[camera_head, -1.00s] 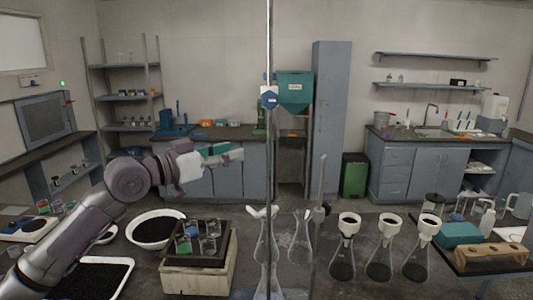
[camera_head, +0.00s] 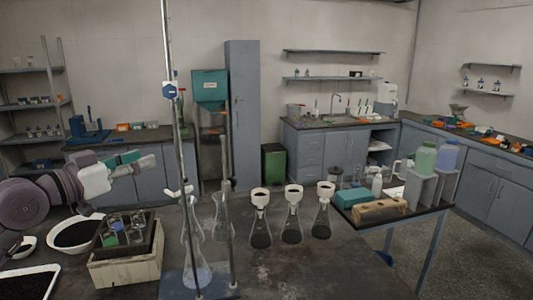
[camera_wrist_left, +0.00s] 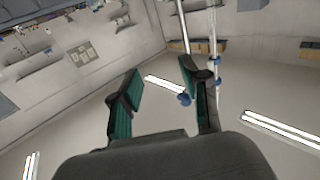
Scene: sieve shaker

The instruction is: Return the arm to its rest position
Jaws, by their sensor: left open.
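My left arm comes in from the left in the head view. Its gripper (camera_head: 136,162) is held in the air above the bench, pointing right, left of the metal stand rods. In the left wrist view the gripper (camera_wrist_left: 160,90) shows two teal-padded fingers spread apart with nothing between them. That view looks up toward the ceiling, with ceiling lamps and a stand rod beyond the fingers. My right gripper is not in view.
A metal stand (camera_head: 178,150) with flasks rises right of my gripper. A wooden box (camera_head: 125,268) holding small glass jars, a white bowl (camera_head: 75,252) and a black tray (camera_head: 28,284) lie below. Several flasks with funnels (camera_head: 291,228) stand further right. The bench front right is clear.

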